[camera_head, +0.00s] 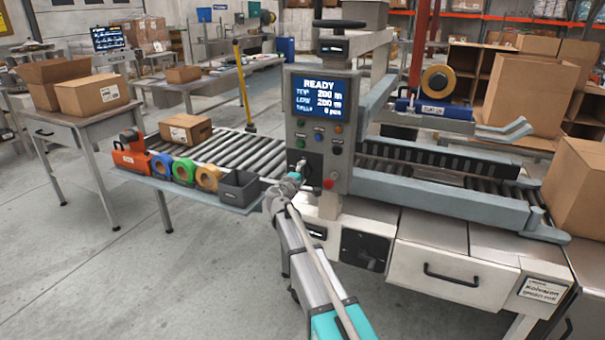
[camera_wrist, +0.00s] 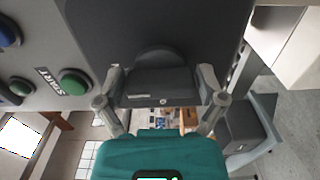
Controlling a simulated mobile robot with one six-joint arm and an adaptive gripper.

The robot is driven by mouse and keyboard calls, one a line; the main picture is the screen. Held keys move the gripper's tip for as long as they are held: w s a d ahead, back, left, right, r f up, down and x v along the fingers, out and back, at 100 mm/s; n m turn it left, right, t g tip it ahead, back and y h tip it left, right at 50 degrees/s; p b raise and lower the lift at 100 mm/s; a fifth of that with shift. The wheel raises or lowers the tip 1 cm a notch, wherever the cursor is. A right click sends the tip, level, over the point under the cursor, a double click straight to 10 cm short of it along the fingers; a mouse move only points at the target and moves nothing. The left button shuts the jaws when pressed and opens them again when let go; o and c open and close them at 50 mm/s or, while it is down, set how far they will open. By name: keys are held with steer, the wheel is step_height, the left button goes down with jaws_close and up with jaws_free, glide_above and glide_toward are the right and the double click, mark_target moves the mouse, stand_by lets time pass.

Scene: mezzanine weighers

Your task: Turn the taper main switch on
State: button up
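The taper's upright grey control panel (camera_head: 322,120) carries a lit screen (camera_head: 322,96) reading READY, and several coloured buttons. The main switch, a dark knob on a black plate low on the panel, is mostly hidden by my gripper (camera_head: 288,183) in the head view. In the wrist view the black switch knob (camera_wrist: 160,88) lies between the fingertips of my gripper (camera_wrist: 161,76), its bar running across from one finger toward the other. The fingers look spread, one at each side of the knob. I cannot tell whether they touch it.
A green START button (camera_wrist: 75,83) and a blue button (camera_wrist: 8,32) are left of the knob in the wrist view. A red button (camera_head: 329,183) sits close by. A grey bin (camera_head: 238,190) and tape rolls line the shelf left of my arm.

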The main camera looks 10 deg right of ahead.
steer(key=shift+s, duration=0.1)
stand_by(0.4)
steer(key=v, duration=1.2)
stand_by(0.3)
steer(key=s+d+f+m+g+y, duration=0.1)
steer(key=s+d+f+m+g, duration=0.8)
steer(key=s+d+f, duration=0.4)
steer(key=s+a+f+m+g+y, duration=0.1)
steer(key=s+f+g+y, duration=0.25)
steer(key=s, duration=0.55)
steer(key=s+f+m+g+y, duration=0.25)
steer(key=s+y, duration=0.25)
steer(key=s, duration=0.4)
step_height(320, 180, up, 20)
steer(key=p, duration=2)
steer(key=shift+r+n+g, duration=0.2)
steer(key=shift+n+g, duration=0.1)
steer(key=shift+n, duration=0.05)
